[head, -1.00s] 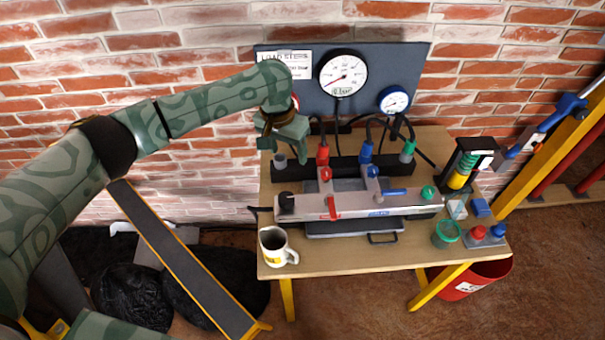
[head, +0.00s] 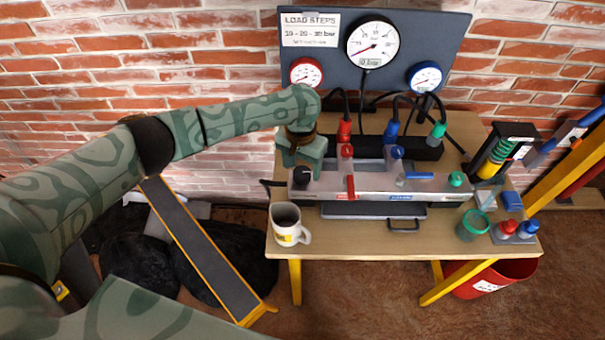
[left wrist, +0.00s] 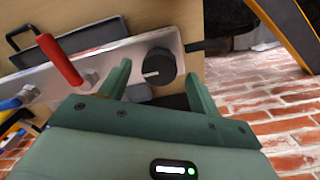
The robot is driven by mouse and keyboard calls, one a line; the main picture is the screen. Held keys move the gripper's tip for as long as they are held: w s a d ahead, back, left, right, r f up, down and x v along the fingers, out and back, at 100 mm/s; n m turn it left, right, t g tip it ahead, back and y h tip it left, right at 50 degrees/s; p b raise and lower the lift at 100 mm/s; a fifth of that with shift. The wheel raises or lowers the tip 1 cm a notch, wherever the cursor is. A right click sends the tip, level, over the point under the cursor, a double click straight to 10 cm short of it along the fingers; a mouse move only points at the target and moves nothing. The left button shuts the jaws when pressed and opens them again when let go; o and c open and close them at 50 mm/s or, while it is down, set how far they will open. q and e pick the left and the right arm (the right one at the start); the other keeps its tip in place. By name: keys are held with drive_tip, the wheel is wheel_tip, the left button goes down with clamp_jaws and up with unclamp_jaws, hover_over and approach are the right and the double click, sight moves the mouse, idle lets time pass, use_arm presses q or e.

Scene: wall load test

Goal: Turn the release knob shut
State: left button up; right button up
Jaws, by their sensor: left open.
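The black round release knob (head: 302,175) sits at the left end of the pale metal manifold (head: 330,188) on the table. In the left wrist view the knob (left wrist: 160,66) has a white mark on its face and lies just beyond and between the fingertips. My left gripper (left wrist: 158,80) is open, with one green finger on each side of the knob; I cannot tell whether they touch it. In the head view my left gripper (head: 301,166) comes down over the knob from behind. My right gripper does not show.
A red lever (head: 351,187) stands beside the knob on the manifold, with a blue lever (head: 415,176) further right. A mug (head: 287,224) is at the table's front left corner. Gauges on a dark panel (head: 330,58) stand behind, with hoses below. A green cup (head: 471,226) is at right.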

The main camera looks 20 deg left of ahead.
use_arm(q)
wheel_tip(320, 180, down, 2)
